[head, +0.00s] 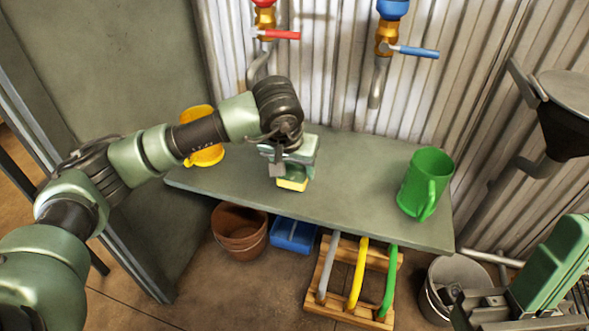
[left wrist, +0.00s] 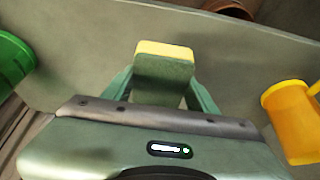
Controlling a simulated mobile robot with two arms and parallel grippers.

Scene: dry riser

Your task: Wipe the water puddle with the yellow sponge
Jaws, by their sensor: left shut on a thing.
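My left gripper (head: 293,172) is shut on the yellow sponge (head: 292,185), low over the middle of the grey-green tabletop (head: 350,180). In the left wrist view the sponge (left wrist: 165,66) sits between the two fingers of the gripper (left wrist: 162,88), with a dark green face and a yellow edge. I cannot tell whether it touches the tabletop. I cannot make out the water puddle in either view. Part of my right arm's end (head: 480,305) shows at the lower right of the head view; its jaw state is unclear.
A green mug (head: 425,183) stands at the table's right end and a yellow mug (head: 204,152) at its left. Red (head: 281,34) and blue (head: 418,51) valve handles are above. Below are a terracotta pot (head: 240,232), a blue box (head: 293,236), a wooden rack (head: 330,300) and a bucket (head: 432,295).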

